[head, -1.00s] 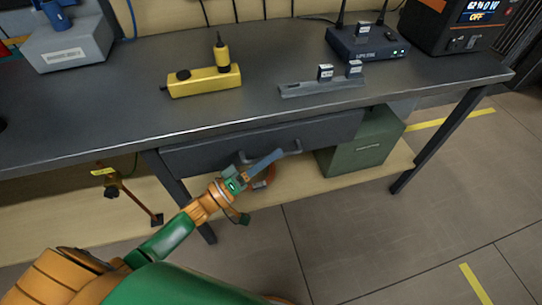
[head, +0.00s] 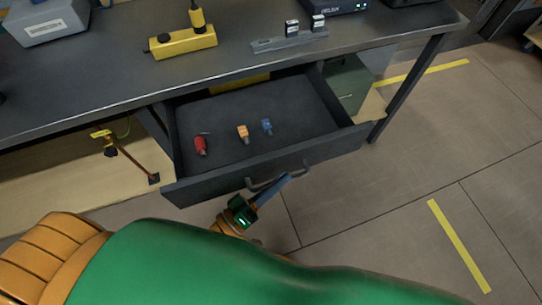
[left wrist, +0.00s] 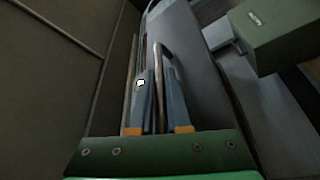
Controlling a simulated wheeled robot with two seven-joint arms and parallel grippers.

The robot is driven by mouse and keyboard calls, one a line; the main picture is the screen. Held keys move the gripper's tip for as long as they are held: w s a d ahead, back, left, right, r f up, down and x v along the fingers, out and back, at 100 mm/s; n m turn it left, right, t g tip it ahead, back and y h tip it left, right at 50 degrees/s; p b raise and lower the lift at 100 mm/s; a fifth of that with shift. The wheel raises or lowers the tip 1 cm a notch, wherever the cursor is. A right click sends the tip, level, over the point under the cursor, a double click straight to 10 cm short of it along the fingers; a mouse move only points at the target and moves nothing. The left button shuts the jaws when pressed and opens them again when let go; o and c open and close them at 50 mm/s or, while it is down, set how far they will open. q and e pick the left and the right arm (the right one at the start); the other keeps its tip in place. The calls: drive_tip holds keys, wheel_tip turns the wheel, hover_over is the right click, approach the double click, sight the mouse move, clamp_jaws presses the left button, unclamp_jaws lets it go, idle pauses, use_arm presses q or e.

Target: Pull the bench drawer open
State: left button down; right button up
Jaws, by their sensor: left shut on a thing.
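The bench drawer (head: 270,165) is dark grey and stands well out from under the bench top. Its inside shows a red item (head: 201,146), an orange item (head: 243,133) and a blue item (head: 267,126) on the drawer floor. The drawer handle (head: 258,187) is a grey bar on the front panel; it also shows in the left wrist view (left wrist: 165,62). My left gripper (head: 270,188) is at the handle, its blue-grey fingers (left wrist: 160,85) closed around the bar. My right gripper is not in view.
The dark bench top (head: 110,90) holds a yellow power strip (head: 183,42), a grey rail (head: 290,38) with small modules, and a grey box (head: 45,20). A green box (head: 347,85) sits under the bench, right of the drawer. The floor at right is clear.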

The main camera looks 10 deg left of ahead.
use_arm(q)
drive_tip(key=shift+s+d, duration=0.4)
drive_tip(key=shift+s, duration=0.2)
drive_tip(key=shift+s+d, duration=0.4)
drive_tip(key=shift+s, duration=0.2)
drive_tip(key=c, duration=1.2)
unclamp_jaws()
drive_tip(key=shift+o, duration=0.2)
drive_tip(key=shift+a, duration=0.1)
drive_tip(key=b+v, duration=0.1)
drive_tip(key=v, duration=0.6)
